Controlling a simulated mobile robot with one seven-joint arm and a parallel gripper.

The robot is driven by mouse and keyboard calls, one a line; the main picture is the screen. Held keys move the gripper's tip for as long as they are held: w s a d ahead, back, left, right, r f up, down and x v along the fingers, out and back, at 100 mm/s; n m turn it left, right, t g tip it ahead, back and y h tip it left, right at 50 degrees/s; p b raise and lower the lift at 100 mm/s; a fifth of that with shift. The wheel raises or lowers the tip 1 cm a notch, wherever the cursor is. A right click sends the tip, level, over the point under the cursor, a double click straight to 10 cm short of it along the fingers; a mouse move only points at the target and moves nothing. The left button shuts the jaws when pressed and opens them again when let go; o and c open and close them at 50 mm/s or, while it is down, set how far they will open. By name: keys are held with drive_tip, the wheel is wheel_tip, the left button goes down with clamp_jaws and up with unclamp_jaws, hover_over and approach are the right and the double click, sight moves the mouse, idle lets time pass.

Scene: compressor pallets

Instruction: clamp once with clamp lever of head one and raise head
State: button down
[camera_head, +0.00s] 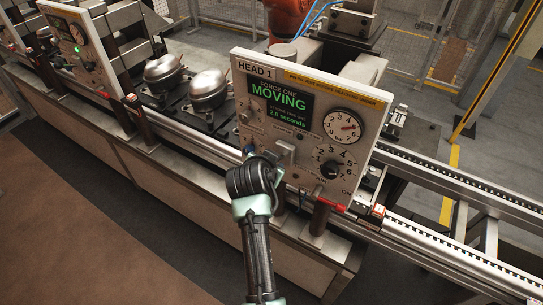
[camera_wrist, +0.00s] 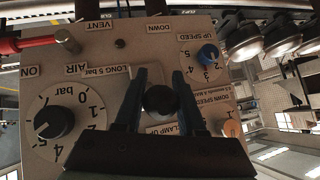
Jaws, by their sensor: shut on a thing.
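The head one panel (camera_head: 318,110) is a pale upright board. Its screen (camera_head: 280,103) reads "MOVING" in green, with "2.0 seconds" below. My gripper (camera_head: 262,160) is at the panel's lower left and hides part of its front. In the wrist view my gripper (camera_wrist: 160,98) has its two dark fingers on either side of the round black knob of the clamp lever (camera_wrist: 160,102), shut on it. A partly covered label beside it shows "CLAMP". The lever's shaft is hidden behind the knob and fingers.
A second panel (camera_head: 75,45) is at far left. Conveyor rails (camera_head: 450,195) run below right; the brown floor is clear.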

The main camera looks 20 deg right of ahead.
drive_tip(key=shift+y, duration=0.3)
drive_tip(key=c, duration=0.8)
unclamp_jaws()
drive_tip(key=shift+r, duration=0.1)
drive_tip(key=b+v, duration=0.3)
drive_tip(key=v, duration=1)
drive_tip(key=shift+w+a+r, duration=0.1)
drive_tip(key=shift+w, duration=0.15)
